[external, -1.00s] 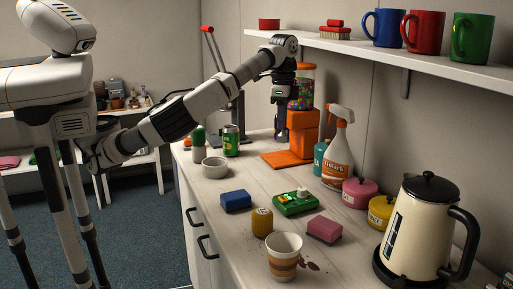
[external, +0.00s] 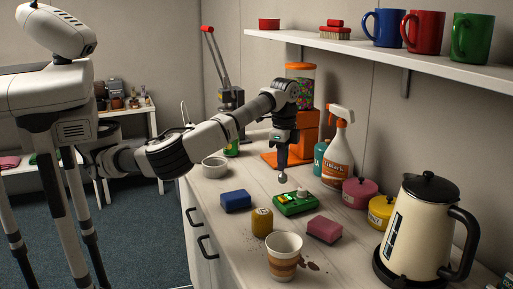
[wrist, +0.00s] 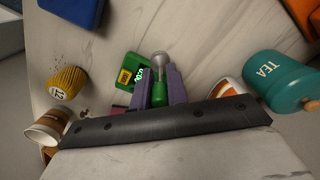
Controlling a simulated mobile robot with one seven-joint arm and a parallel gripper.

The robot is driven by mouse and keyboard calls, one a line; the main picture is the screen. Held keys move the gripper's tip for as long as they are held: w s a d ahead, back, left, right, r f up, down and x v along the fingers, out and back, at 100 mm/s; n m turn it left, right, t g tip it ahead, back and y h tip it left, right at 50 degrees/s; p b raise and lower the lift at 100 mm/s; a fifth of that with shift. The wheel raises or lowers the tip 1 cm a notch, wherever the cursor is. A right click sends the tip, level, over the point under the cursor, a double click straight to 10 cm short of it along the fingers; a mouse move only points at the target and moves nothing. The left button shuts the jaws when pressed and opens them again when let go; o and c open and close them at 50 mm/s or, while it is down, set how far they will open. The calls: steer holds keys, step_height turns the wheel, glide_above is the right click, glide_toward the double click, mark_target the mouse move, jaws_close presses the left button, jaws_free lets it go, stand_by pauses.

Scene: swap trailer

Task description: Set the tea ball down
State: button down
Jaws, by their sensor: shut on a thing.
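My gripper (external: 282,158) points down over the counter (external: 222,222) and is shut on the green handle of the tea ball (external: 282,178). In the wrist view the tea ball's round grey metal end (wrist: 161,61) sticks out beyond my gripper's purple fingers (wrist: 160,88). The ball hangs close above the counter, beside and behind a green device (external: 296,203) with a small display. I cannot tell whether the ball touches anything.
A spray bottle (external: 336,160), teal tea tin (wrist: 282,80) and kettle (external: 425,230) stand to the right. A grey bowl (external: 215,168) stands left.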

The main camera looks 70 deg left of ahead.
mark_target(282, 174)
steer(key=shift+f, duration=2.25)
steer(key=shift+f, duration=0.2)
steer(key=c, duration=1.4)
jaws_free()
step_height(282, 174, up, 12)
steer(key=shift+r, duration=0.25)
